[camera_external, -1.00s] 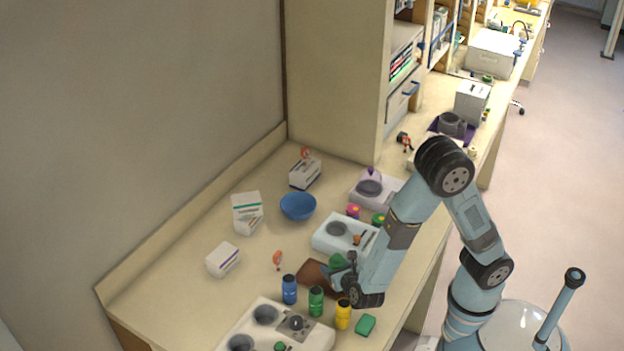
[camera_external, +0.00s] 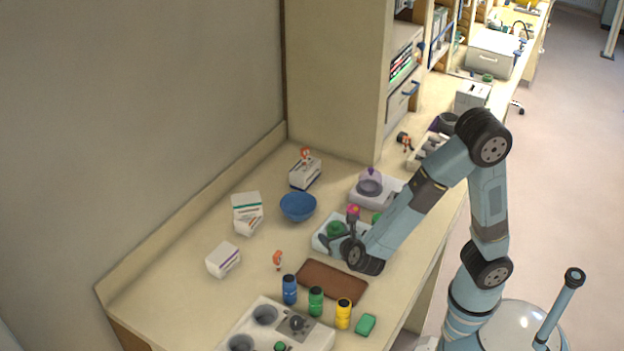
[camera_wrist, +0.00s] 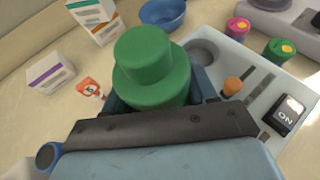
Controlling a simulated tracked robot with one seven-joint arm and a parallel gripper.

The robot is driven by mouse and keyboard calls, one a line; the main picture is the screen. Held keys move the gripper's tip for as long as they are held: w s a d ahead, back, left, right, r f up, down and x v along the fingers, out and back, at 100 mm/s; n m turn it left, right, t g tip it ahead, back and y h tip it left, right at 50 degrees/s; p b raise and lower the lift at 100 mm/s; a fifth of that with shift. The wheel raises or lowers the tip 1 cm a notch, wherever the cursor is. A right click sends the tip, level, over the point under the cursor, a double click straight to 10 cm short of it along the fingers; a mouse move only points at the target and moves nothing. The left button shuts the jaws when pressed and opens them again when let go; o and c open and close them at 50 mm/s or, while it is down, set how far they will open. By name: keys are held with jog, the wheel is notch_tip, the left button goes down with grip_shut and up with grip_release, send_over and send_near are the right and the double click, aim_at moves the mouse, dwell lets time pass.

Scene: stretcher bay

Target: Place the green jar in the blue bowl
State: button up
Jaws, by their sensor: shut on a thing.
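My gripper (camera_external: 340,240) is shut on a green jar (camera_wrist: 150,70), which fills the middle of the wrist view. In the external view the held green jar (camera_external: 336,228) shows at the gripper tip, in front of a white scale-like device. The blue bowl (camera_external: 298,207) stands on the bench, up and to the left of the gripper, apart from it. The bowl also shows at the top of the wrist view (camera_wrist: 163,13), beyond the jar. The inside of the bowl looks empty.
A brown mat (camera_external: 332,282) lies bare below the gripper. Blue (camera_external: 289,289), green (camera_external: 315,300) and yellow (camera_external: 343,313) bottles stand in front of it. White boxes (camera_external: 247,212) stand left of the bowl. A small orange-and-white item (camera_external: 277,260) lies between mat and boxes.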

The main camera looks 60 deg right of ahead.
jog(key=w+d+r, duration=0.4)
jog(key=d, duration=0.4)
jog(key=w+d+r, duration=0.3)
jog(key=d+r, duration=0.2)
jog(key=d, duration=0.2)
jog(key=shift+w+a+f, duration=0.1)
jog(key=shift+w+f, duration=3.25)
jog(key=shift+w, duration=0.15)
jog(key=shift+w+a+f, duration=0.1)
jog(key=shift+w+f, duration=3.25)
jog(key=shift+w, duration=0.15)
jog(key=shift+f, duration=0.6)
jog(key=o, duration=1.1)
jog(key=shift+o, duration=0.2)
jog(key=shift+r, duration=0.1)
